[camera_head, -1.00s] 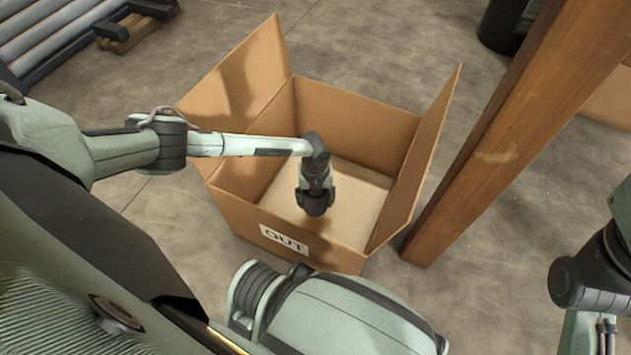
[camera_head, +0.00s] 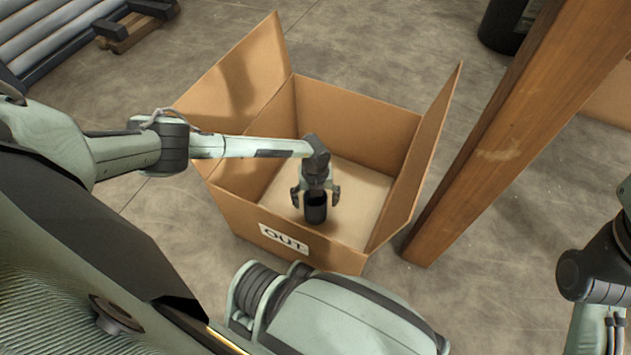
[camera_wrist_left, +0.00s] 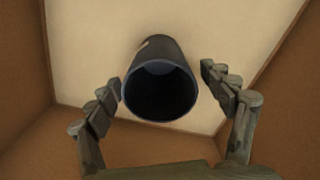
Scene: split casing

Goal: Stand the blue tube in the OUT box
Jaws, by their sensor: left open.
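The dark blue, nearly black tube (camera_head: 316,211) stands upright inside the OUT box (camera_head: 330,258), on its floor near the labelled wall. In the left wrist view its round open end (camera_wrist_left: 161,92) faces the camera, and its side runs down to the pale box floor. My left gripper (camera_head: 316,197) reaches down into the box above the tube. Its two fingers are spread, one on each side of the tube, with a gap showing on both sides in the left wrist view. My right gripper is not in view; only part of my right arm shows at the right edge.
The box has tall raised flaps at its left (camera_head: 238,75) and right (camera_head: 432,150). A wooden post (camera_head: 515,135) stands close to its right. A dark cylinder (camera_head: 505,25) is at the back, and a rack (camera_head: 55,30) at the upper left. Bare floor lies between.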

